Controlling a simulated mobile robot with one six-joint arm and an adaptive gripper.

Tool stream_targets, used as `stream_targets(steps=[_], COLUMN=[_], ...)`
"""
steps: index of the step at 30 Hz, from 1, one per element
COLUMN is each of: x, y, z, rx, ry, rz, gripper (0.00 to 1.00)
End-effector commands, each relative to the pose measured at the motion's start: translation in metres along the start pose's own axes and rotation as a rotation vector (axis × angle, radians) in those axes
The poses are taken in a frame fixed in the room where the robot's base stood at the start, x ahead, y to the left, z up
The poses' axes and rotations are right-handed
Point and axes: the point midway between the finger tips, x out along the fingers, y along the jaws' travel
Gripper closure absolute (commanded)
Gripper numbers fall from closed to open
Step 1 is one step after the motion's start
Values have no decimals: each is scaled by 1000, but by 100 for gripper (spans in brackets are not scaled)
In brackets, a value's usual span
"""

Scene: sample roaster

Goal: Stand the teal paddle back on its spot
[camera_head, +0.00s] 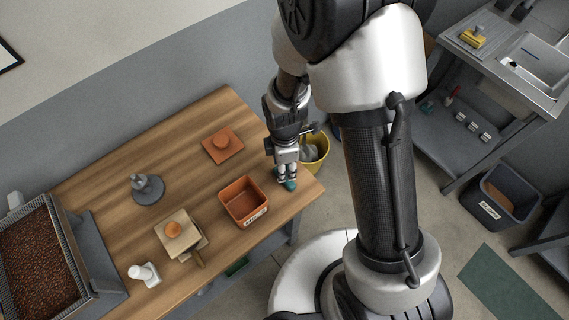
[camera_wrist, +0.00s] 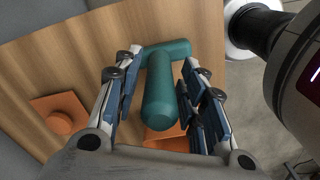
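The teal paddle stands or lies near the right corner of the wooden table, its teal part (camera_head: 289,184) just below my gripper (camera_head: 285,162) in the head view. In the wrist view the teal paddle (camera_wrist: 160,100) shows a thick rounded handle pointing toward me and a crossbar at its far end. My gripper (camera_wrist: 160,95) is open, with one finger on each side of the handle. Narrow gaps show between fingers and handle. In the head view my gripper hides most of the paddle. I cannot tell which mark is its spot.
An orange labelled tub (camera_head: 236,213) stands left of my gripper. Behind it lies an orange square with a knob (camera_head: 221,143). A grey knobbed piece (camera_head: 147,190), a wooden block with an orange ball (camera_head: 174,229) and a white piece (camera_head: 146,274) stand further left. A yellow bucket (camera_head: 321,147) is beyond the table edge.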

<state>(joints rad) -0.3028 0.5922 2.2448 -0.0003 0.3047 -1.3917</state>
Motion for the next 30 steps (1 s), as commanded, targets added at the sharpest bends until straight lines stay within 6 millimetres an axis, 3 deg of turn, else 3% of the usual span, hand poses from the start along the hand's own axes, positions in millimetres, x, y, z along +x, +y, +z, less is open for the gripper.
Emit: stream_targets(steps=[12,24,30], x=[-7,-88,-116], y=[0,1,1], z=[0,0,0], rx=[0,0,0], ry=[0,1,0], rz=[1,4,2], gripper=[59,59,59])
